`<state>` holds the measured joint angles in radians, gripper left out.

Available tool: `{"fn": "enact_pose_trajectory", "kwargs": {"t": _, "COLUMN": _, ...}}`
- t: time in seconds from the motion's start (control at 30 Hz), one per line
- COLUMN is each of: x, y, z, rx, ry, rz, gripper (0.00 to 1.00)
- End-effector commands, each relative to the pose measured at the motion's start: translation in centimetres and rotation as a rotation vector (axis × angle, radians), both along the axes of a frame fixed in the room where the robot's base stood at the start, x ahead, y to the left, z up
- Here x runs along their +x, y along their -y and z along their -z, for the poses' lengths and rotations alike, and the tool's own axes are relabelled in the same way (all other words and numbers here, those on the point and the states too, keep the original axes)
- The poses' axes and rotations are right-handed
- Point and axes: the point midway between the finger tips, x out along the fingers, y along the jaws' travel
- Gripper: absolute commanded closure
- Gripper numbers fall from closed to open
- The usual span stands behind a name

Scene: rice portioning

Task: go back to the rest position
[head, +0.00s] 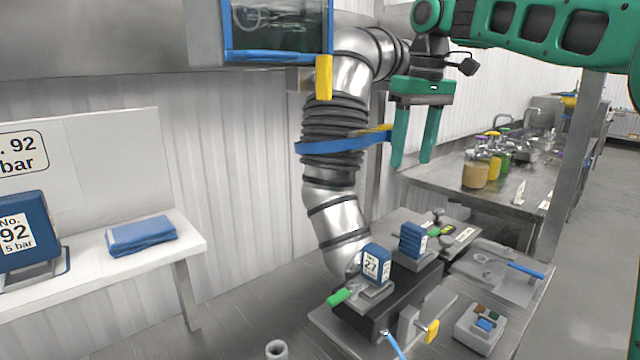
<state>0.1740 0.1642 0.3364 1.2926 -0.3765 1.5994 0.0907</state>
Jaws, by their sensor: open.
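My gripper (413,150) hangs at the upper right of the head view, with its two green fingers pointing down. The fingers are spread apart and nothing is between them. It is in the air in front of the back wall, beside a silver ribbed duct (338,205) at its left. My green arm runs from the gripper to the top right edge. The gripper appears above the blue blocks on the bench, apart from them.
Two blue blocks, one marked 27 (376,262) and one plain-sided (413,241), sit on a dark stand below. A blue cloth (142,236) lies on a white shelf (150,262) at left. Bottles (476,170) stand on a steel counter at right. Floor is open at far right.

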Motion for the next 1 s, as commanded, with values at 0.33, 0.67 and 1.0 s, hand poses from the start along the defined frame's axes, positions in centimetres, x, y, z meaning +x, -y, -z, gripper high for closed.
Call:
{"fn": "enact_pose_trajectory", "kwargs": {"t": 0.33, "x": -7.5, "y": 7.7, "z": 6.3, "rx": -0.01, "ry": -0.039, "rz": 0.307, "gripper": 0.47}}
{"fn": "enact_pose_trajectory", "kwargs": {"t": 0.67, "x": -17.3, "y": 15.1, "z": 13.5, "rx": -0.012, "ry": -0.059, "rz": 0.603, "gripper": 0.47}}
{"fn": "enact_pose_trajectory", "kwargs": {"t": 1.0, "x": -29.8, "y": 20.1, "z": 22.3, "rx": -0.009, "ry": -0.089, "rz": 0.879, "gripper": 0.47}}
